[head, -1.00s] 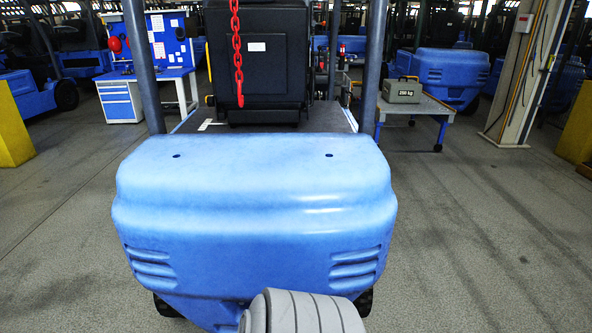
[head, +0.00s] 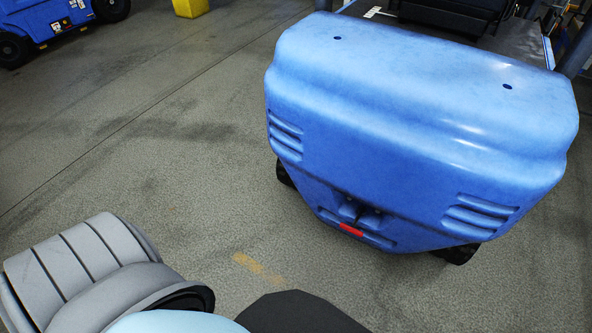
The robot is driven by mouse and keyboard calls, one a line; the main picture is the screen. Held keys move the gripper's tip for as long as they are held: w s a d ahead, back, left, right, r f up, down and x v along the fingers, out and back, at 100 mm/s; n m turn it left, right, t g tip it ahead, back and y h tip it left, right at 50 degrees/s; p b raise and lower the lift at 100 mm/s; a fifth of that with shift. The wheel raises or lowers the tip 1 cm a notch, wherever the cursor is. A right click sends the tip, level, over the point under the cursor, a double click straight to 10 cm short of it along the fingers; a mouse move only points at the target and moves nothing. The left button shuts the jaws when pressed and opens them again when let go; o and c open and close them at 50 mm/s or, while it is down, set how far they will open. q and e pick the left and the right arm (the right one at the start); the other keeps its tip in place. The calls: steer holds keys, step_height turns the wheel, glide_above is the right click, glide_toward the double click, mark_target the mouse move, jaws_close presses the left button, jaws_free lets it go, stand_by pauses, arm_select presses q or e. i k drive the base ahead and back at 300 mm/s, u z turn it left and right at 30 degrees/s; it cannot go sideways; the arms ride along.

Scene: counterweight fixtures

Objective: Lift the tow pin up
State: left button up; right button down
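The blue counterweight (head: 400,120) of a forklift fills the upper right of the head view. Low on its rear face is a dark recessed tow coupling (head: 358,212). A small red piece (head: 351,230) sits just below it. I cannot make out the tow pin clearly at this size. Neither gripper is in view. A grey ribbed link of my own arm shows at the lower left, apart from the counterweight in the picture.
Bare concrete floor (head: 170,150) lies open to the left of the counterweight and in front of it. A dark wheel (head: 455,253) shows under its right side. Another blue vehicle (head: 60,20) and a yellow block (head: 190,6) stand at the far upper left.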

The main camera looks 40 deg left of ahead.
mark_target(361, 210)
steer(key=u, duration=0.3)
steer(key=i, duration=1)
